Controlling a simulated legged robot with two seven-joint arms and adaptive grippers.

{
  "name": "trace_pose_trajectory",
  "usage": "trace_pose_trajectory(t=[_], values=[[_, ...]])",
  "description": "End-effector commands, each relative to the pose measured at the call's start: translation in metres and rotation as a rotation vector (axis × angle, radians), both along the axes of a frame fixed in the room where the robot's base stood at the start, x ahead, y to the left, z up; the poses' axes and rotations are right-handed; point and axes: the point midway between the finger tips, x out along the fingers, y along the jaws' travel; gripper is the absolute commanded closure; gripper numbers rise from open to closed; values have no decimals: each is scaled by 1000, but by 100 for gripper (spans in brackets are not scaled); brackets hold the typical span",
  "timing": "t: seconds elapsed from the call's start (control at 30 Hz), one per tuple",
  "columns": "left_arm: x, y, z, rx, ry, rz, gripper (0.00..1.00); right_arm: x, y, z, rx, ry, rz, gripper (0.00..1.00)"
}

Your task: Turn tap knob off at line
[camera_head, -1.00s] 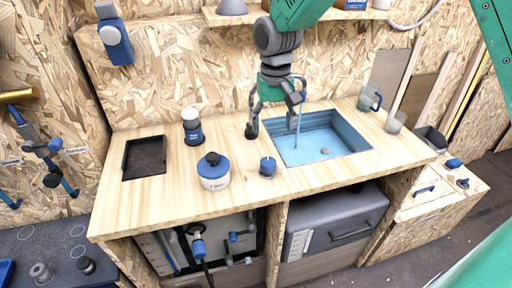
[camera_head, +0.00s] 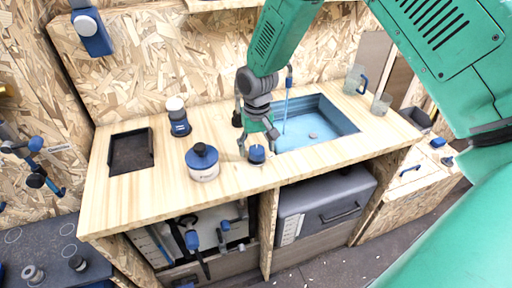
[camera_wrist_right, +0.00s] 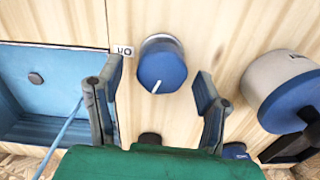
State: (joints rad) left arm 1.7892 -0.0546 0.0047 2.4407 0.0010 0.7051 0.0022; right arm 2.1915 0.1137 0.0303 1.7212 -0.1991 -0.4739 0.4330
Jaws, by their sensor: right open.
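The tap knob (camera_head: 257,154) is a small round blue knob on the wooden counter, left of the blue sink (camera_head: 333,118). In the right wrist view the knob (camera_wrist_right: 162,66) shows a white pointer line aimed toward its lower left. A small label (camera_wrist_right: 123,51) with dark lettering lies beside it. My right gripper (camera_head: 258,149) is over the knob, pointing down. In the wrist view its open fingers (camera_wrist_right: 156,88) stand on either side of the knob, apart from it. A thin stream of water (camera_head: 285,110) runs from the tap into the sink. My left gripper is not in view.
A white jar with a blue lid (camera_head: 203,162) stands left of the knob, close to the gripper. A blue and white bottle (camera_head: 178,117) and a dark recessed tray (camera_head: 131,152) are farther left. Clear mugs (camera_head: 355,79) stand right of the sink.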

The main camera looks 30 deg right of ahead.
Motion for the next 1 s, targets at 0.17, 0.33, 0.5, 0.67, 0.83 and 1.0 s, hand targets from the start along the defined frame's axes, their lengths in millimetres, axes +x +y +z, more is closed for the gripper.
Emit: trace_pose_trajectory(t=[0.17,0.33,0.5,0.67,0.83,1.0], values=[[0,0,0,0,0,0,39,1,0,-6,1,-1,-1,39],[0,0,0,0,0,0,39,1,0,-6,1,-1,0,39],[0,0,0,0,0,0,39,1,0,-6,0,-1,0,88],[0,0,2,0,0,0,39,0,0,-6,0,0,9,89],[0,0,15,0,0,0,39,1,0,-3,-1,1,154,88],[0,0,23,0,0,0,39,1,1,-4,0,1,306,88]])
